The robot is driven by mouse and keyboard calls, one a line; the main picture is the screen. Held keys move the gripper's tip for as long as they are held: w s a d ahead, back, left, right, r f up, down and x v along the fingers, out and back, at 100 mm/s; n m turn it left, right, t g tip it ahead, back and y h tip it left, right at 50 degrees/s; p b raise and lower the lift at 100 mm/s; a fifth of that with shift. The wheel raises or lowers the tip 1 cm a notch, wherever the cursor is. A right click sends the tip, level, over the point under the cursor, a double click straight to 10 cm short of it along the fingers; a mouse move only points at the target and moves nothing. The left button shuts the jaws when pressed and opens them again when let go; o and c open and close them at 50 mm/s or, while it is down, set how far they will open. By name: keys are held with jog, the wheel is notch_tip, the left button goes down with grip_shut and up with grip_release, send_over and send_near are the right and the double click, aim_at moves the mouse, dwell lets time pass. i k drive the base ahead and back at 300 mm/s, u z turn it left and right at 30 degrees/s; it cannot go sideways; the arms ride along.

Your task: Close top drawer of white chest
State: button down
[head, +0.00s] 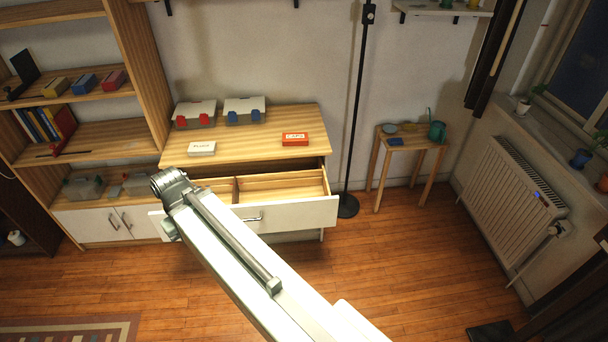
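The white chest (322,232) with a wooden top (245,146) stands against the back wall. Its top drawer (300,212) is pulled well out, with a white front and a metal handle (254,217). The drawer's wooden inside shows a divider (235,190), and the visible right part looks empty. My arm crosses the drawer's left part from the lower right and hides it. The arm's visible end is a metal joint left of the drawer. The gripper fingers do not show, and I cannot tell whether the arm touches the drawer.
A white box (201,148), a red box (295,139) and two lidded bins (244,110) sit on the chest. A shelf unit (146,70) stands left. A black pole (356,110), a stool (411,142) and a radiator (506,195) are right. Floor in front right is clear.

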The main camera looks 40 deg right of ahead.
aim_at(277, 195)
jog(key=u, duration=0.1)
jog(key=i, duration=1)
jog(key=z, duration=0.1)
